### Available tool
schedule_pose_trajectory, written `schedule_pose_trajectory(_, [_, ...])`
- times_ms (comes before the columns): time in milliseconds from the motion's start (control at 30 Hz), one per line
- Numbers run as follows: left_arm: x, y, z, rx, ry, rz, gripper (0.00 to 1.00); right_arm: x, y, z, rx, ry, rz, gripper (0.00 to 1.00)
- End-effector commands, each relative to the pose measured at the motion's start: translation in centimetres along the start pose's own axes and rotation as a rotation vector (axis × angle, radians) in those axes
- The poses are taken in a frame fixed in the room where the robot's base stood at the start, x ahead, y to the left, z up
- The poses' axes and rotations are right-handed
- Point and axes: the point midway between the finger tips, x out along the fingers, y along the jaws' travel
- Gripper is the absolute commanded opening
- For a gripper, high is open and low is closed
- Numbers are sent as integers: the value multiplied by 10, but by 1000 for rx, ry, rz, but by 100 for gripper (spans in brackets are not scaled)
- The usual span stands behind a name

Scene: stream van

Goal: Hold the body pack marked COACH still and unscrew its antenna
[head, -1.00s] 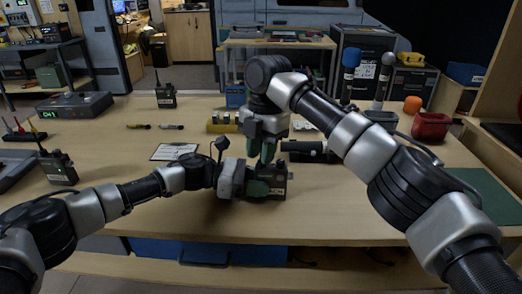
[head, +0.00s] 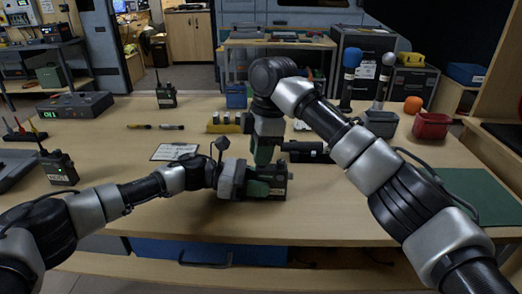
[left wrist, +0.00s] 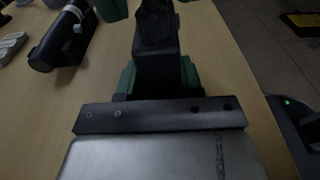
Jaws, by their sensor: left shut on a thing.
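A dark body pack (head: 278,174) stands near the table's front edge, in the jaws of my left gripper (head: 265,187). Its marking is too small to read. My left gripper is shut on it from the left. My right gripper (head: 263,158) points down over the top of the pack. Its fingers hide the antenna, and I cannot tell whether they are closed on it. In the left wrist view, a dark upright block stands in front of the left gripper's metal body, with green parts on both sides; I cannot tell pack from fingers there.
Two other dark packs with antennas stand at the left (head: 58,168) and further back (head: 166,96). A clipboard (head: 176,151) lies left of the grippers. A black cylinder (head: 307,152) lies just behind and right. A red bin (head: 431,126) stands at the right.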

Motion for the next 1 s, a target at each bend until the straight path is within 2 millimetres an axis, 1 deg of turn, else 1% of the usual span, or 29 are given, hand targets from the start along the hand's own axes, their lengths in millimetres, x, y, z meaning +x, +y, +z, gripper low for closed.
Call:
schedule_pose_trajectory(267, [0,0,0,0,0,0,10,0,0,0,18,0,2,28])
schedule_pose_trajectory(367, [0,0,0,0,0,0,10,0,0,0,103,1,15,28])
schedule_pose_trajectory(500, [0,0,0,0,0,0,10,0,0,0,273,2,41,28])
schedule_pose_trajectory(600, [0,0,0,0,0,0,10,0,1,0,342,1,51,28])
schedule_pose_trajectory(867, [0,0,0,0,0,0,10,0,1,0,358,0,53,28])
schedule_pose_trajectory(933, [0,0,0,0,0,0,10,0,1,0,394,1,59,28])
schedule_pose_trajectory(1000, [0,0,0,0,0,0,10,1,1,0,476,1,70,28])
